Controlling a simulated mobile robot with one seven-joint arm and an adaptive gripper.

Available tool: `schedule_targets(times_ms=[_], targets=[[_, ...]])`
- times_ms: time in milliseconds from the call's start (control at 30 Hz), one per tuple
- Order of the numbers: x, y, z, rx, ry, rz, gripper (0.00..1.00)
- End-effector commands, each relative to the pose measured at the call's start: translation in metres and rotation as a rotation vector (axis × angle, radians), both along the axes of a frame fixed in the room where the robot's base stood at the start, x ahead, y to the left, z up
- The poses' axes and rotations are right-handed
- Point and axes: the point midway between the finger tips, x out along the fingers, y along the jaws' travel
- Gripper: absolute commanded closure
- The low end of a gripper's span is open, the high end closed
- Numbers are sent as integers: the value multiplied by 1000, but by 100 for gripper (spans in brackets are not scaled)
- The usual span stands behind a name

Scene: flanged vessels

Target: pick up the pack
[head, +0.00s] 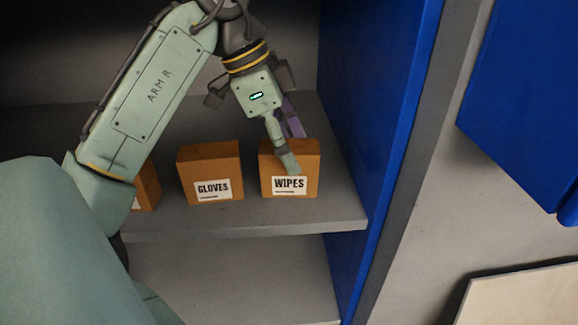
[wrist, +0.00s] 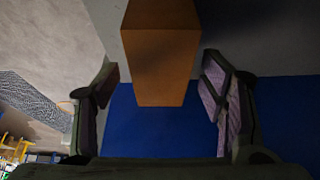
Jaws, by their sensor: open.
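A brown box labelled WIPES (head: 309,165) stands upright on the grey shelf, near its right end. A similar box labelled GLOVES (head: 210,173) stands to its left. My gripper (head: 289,150) is open at the WIPES box, one finger in front of its labelled face and the other partly hidden behind it. In the wrist view, a plain brown box (wrist: 160,55) lies between the two spread fingers of my gripper (wrist: 160,84), with a gap showing on each side. The word "pack" is on no label I can read.
A third brown box (head: 147,188) is partly hidden behind my arm at the left. The shelf (head: 250,224) has a front edge just ahead of the boxes. A blue side wall (head: 372,110) rises close to the right of the WIPES box.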

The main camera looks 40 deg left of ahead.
Motion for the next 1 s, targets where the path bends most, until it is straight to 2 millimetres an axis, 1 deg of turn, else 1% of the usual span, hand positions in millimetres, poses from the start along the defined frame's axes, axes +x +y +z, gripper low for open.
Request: schedule_targets(times_ms=[167, 233, 300, 400, 500, 700, 1000], targets=[[18, -19, 2, 4, 3, -4, 35], [26, -27, -1, 3, 3, -2, 35], [28, -28, -14, 1, 2, 0, 35], [31, -31, -24, 0, 0, -1, 35], [32, -33, -28, 1, -1, -2, 35], [32, -33, -28, 0, -1, -2, 35], [32, -33, -28, 0, -1, -2, 55]])
